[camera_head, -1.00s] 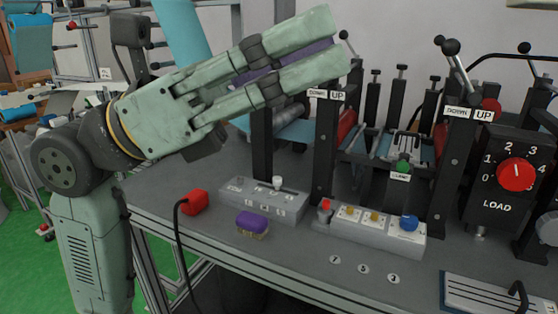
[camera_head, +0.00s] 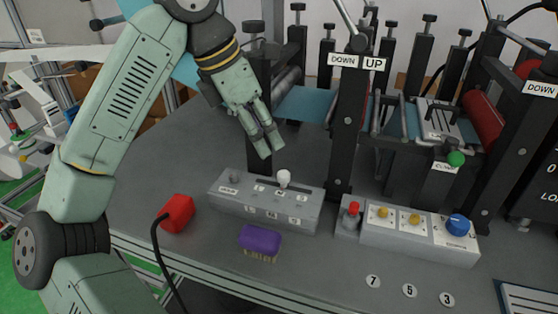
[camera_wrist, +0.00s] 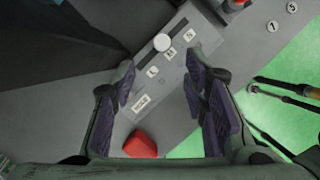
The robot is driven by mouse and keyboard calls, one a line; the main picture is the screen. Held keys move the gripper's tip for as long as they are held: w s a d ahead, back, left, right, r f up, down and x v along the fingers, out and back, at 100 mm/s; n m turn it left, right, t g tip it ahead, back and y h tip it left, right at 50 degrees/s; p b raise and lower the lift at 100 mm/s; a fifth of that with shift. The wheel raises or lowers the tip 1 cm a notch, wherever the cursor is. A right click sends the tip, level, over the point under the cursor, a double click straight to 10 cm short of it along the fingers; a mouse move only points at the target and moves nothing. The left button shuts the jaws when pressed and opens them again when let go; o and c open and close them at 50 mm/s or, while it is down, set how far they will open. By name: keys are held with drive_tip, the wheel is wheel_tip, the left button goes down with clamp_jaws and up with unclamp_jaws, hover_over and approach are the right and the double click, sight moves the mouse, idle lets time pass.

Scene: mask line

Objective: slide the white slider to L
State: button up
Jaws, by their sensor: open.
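The white slider (camera_head: 284,178) is a round white knob on top of a grey control box (camera_head: 222,194) on the table. In the wrist view the slider (camera_wrist: 162,42) sits beside the middle of three letter labels. The L label (camera_wrist: 152,71) lies on the side toward the box's longer label. My gripper (camera_head: 268,153) points down above the box, a little left of the slider. In the wrist view its purple-padded fingers (camera_wrist: 158,78) are apart with nothing between them, and the slider lies beyond the fingertips.
A red block (camera_head: 177,213) with a black cable is left of the box. A purple brush (camera_head: 260,243) lies in front. A button panel (camera_head: 385,238) stands to the right. A black post (camera_head: 347,140) of the machine rises behind the box's right end.

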sight(283, 173)
drive_tip(key=p+x, duration=0.1)
drive_tip(key=x, duration=0.9)
drive_tip(key=shift+d+f+p, duration=0.15)
drive_tip(key=shift+p, duration=0.2)
drive_tip(key=shift+c, duration=0.2)
clamp_jaws()
